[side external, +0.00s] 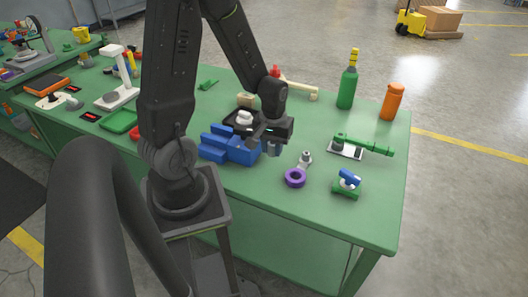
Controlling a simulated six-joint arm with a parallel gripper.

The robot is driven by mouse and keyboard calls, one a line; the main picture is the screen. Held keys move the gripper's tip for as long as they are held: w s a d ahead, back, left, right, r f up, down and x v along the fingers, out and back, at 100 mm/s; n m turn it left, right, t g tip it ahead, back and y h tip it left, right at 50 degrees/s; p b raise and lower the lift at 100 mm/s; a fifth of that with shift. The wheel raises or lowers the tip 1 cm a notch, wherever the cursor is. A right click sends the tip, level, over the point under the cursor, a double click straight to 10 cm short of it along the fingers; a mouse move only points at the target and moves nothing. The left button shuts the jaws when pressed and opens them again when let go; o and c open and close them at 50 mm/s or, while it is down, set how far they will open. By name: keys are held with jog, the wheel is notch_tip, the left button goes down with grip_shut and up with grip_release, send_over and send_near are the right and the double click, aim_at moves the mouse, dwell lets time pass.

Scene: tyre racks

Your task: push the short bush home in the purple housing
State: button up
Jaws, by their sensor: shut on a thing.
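The purple housing (295,178) is a ring lying on the green table, with its round opening facing up. My gripper (266,150) points down, left of the housing and above it in the picture, beside the blue block. Its jaws are shut on a small part, apparently the short bush, which is mostly hidden between the fingers. The held part is apart from the housing. A small grey metal part (305,158) stands just behind the housing; I cannot tell exactly what it is.
A blue stepped block (228,147) stands left of my gripper. A blue-and-green clamp (347,184) and a green-handled tool (362,146) are to the right. A green bottle (347,88) and an orange bottle (391,102) stand behind. The front table strip is clear.

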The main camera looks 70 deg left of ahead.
aim_at(296, 170)
jog(key=w+d+f+m, duration=0.1)
jog(key=w+d+m, duration=0.2)
jog(key=w, duration=0.3)
jog(key=shift+w+d+m, duration=0.15)
jog(key=shift+w+m, duration=0.05)
jog(key=shift+m, duration=0.3)
jog(key=shift+f, duration=0.3)
jog(key=shift+f, duration=0.35)
jog(key=shift+f, duration=0.75)
jog(key=shift+f, duration=0.7)
jog(key=shift+f, duration=0.35)
jog(key=shift+f, duration=1.05)
jog(key=shift+r, duration=0.1)
